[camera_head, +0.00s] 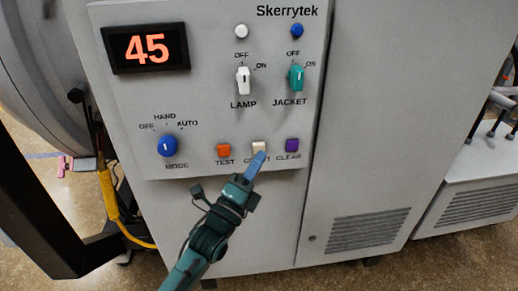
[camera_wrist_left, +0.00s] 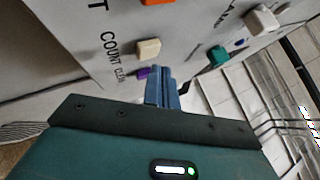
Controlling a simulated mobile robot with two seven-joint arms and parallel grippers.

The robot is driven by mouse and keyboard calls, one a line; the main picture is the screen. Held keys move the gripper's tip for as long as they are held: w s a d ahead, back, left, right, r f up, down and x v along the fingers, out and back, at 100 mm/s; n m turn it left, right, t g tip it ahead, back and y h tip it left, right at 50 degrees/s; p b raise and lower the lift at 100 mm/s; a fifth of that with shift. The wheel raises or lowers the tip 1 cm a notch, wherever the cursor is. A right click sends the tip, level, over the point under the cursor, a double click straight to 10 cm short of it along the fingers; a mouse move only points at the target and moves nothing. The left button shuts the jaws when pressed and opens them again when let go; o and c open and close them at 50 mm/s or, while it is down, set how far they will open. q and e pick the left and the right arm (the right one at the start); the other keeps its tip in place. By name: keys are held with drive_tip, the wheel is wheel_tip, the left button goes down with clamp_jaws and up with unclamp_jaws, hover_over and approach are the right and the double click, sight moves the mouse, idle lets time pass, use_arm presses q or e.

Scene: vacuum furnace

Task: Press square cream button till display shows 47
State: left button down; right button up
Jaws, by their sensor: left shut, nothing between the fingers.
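The display (camera_head: 146,47) at the panel's upper left reads 45 in orange-red digits. The square cream button (camera_head: 259,146) is in the lower row, between an orange button and a purple one. It also shows in the left wrist view (camera_wrist_left: 148,49), beside the label COUNT. My left gripper (camera_head: 259,158) is shut and empty, its blue fingertips just in front of the cream button's lower part. In the left wrist view the fingertips (camera_wrist_left: 161,72) appear close to the button with a small gap in the picture; I cannot tell whether they touch. My right gripper is not in view.
The orange TEST button (camera_head: 223,150) and purple CLEAR button (camera_head: 292,145) flank the cream one closely. A blue MODE knob (camera_head: 167,145), white LAMP switch (camera_head: 243,80) and teal JACKET switch (camera_head: 296,77) are on the same panel. A yellow cable (camera_head: 110,195) hangs at left.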

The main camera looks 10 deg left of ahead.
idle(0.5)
use_arm(q)
drive_tip(key=shift+w+a, duration=0.15)
drive_tip(key=shift+w, duration=0.25)
drive_tip(key=shift+w+a, duration=0.15)
drive_tip(key=shift+w, duration=0.3)
idle(0.8)
idle(0.3)
drive_tip(key=shift+s+d, duration=0.25)
drive_tip(key=shift+s, duration=0.6)
